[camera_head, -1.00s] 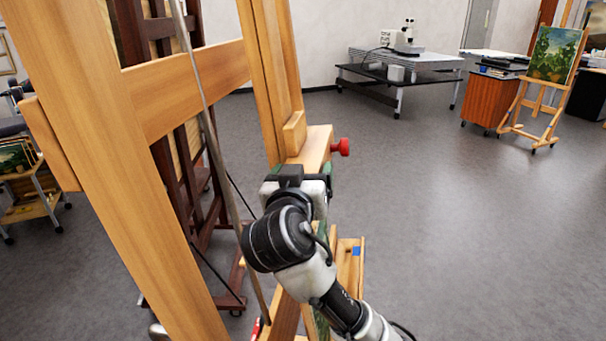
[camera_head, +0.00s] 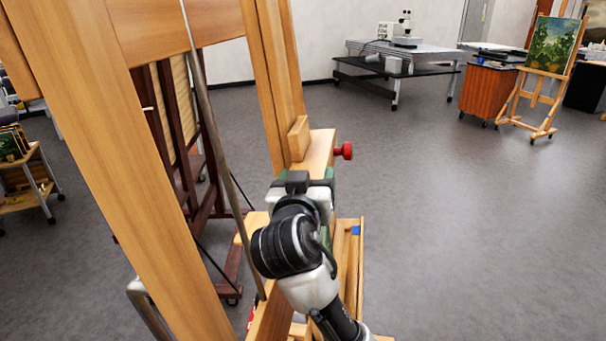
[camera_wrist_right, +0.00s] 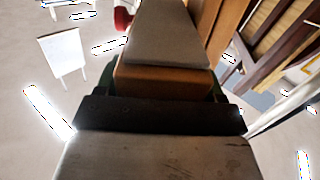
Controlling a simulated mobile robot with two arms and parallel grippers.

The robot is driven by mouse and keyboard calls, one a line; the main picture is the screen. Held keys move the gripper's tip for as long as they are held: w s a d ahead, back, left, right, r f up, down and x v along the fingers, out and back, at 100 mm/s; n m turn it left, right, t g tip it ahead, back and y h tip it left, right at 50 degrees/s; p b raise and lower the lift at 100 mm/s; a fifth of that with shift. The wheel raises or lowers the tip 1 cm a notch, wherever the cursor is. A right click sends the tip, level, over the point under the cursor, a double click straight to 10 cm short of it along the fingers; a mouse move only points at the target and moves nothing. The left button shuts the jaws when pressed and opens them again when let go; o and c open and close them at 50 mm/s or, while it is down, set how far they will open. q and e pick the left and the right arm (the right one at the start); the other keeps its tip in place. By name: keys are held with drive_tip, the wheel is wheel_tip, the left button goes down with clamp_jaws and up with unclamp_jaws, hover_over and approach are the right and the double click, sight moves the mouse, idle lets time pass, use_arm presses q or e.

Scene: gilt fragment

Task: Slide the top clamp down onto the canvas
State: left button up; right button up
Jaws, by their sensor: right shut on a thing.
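The top clamp (camera_head: 318,155) is a wooden block with a red knob (camera_head: 345,151), on the mast (camera_head: 272,85) of the large wooden easel. My right gripper (camera_head: 303,180) is shut on the clamp from the near side. In the right wrist view the clamp's wooden body (camera_wrist_right: 165,82) sits between dark green finger pads, with the red knob (camera_wrist_right: 122,18) beyond. The canvas cannot be made out clearly below the clamp, since my right arm covers that area, so I cannot tell the gap between them. My left gripper is not in view.
The easel's thick slanted leg (camera_head: 125,170) and a thin metal rod (camera_head: 220,150) stand left of my arm. A dark easel (camera_head: 185,140) is behind them. A microscope table (camera_head: 400,65) and a small easel (camera_head: 540,90) stand far back. Floor at right is clear.

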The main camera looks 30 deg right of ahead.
drive_tip(key=f+b, duration=0.1)
drive_tip(key=f, duration=0.1)
drive_tip(key=f+b, duration=0.1)
drive_tip(key=f, duration=0.1)
drive_tip(key=f+b, duration=0.1)
drive_tip(key=f, duration=0.1)
drive_tip(key=shift+s+d+f+b, duration=0.15)
drive_tip(key=shift+s+d+b, duration=0.1)
drive_tip(key=shift+d+b, duration=0.05)
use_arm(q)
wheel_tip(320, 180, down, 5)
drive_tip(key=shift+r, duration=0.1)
use_arm(e)
drive_tip(key=o, duration=1.3)
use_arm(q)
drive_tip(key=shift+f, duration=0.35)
use_arm(e)
drive_tip(key=v, duration=1.1)
